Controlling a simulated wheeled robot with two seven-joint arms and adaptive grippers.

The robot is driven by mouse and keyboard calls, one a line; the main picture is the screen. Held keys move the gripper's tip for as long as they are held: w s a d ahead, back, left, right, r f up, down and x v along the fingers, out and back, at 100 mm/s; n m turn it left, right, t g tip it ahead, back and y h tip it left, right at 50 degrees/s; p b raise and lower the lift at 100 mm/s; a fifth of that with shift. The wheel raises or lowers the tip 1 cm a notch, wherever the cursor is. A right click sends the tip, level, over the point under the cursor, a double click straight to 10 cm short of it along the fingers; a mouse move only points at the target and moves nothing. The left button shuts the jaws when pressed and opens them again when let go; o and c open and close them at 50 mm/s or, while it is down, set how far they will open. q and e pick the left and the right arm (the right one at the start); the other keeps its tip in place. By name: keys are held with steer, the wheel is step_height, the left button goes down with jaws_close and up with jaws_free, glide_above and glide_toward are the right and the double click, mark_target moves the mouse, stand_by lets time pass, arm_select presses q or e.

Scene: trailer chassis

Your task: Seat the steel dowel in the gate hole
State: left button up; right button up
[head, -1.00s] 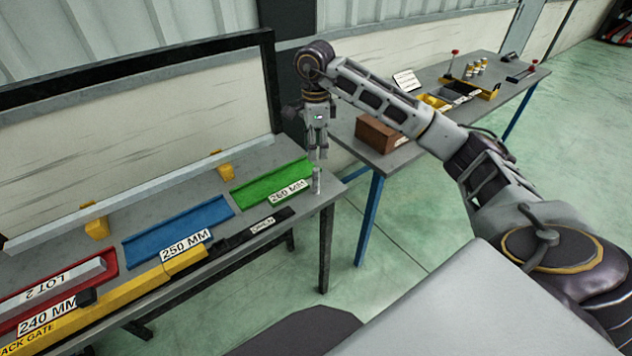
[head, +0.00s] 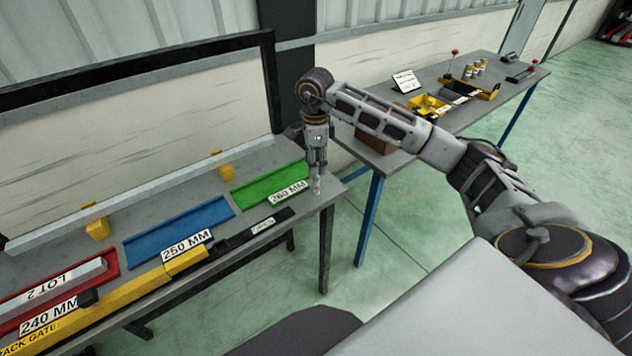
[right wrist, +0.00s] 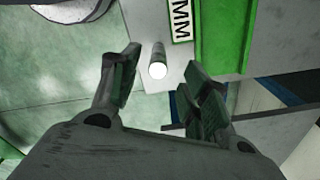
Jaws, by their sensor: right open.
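The steel dowel (head: 316,186) stands upright near the right end of the bench, beside the green 260 MM tray (head: 262,187). My right gripper (head: 317,172) points down just above the dowel, and its fingertips are at about the dowel's top. In the right wrist view the dowel (right wrist: 157,62) shows between and beyond the two open fingers (right wrist: 160,85); they do not touch it. The yellow rack gate (head: 120,297) runs along the bench's front edge, with a black OPEN section (head: 258,228) at its right end. I cannot make out the gate hole. My left gripper is not in view.
A blue 250 MM tray (head: 180,228) and a red 240 MM tray (head: 113,264) holding a grey bar lie to the left. A long rail (head: 150,190) runs behind them. A second table (head: 440,75) with a brown box and yellow bins stands at the right.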

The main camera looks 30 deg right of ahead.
mark_target(316, 182)
step_height(316, 182, down, 2)
steer(key=shift+f, duration=0.1)
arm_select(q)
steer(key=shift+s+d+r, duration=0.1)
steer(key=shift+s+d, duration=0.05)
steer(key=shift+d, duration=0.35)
arm_select(e)
steer(key=shift+f, duration=0.45)
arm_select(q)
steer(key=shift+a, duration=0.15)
